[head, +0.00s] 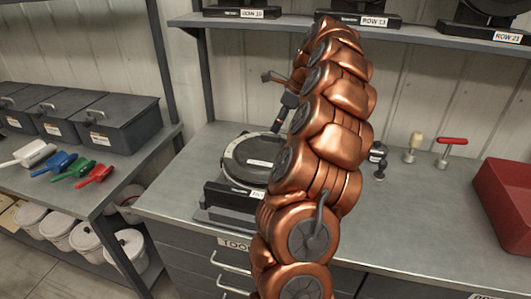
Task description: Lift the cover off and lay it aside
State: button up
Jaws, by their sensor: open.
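The seed meter (232,195) stands on the grey bench, left of my copper arm. Its round dark cover (250,148) with a pale rim lies on top, with a small label near the middle. My arm hides the right side of the meter and cover. My gripper (277,125) shows small and dark past the arm's left edge, pointing down over the far right part of the cover. It is open and holds nothing that I can see. I cannot tell whether its fingertips touch the cover.
A red T-handled tool (452,142), a cream-handled tool (414,143) and a small dark device (378,152) stand right of my arm. A red bin (503,190) is at the right edge. Clear bench (430,215) lies between. A shelf (415,28) crosses above.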

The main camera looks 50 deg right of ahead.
aim_at(272, 135)
jog(key=shift+p+x, duration=1.1)
jog(key=shift+x, duration=1.5)
jog(key=shift+c, duration=0.4)
grip_shut()
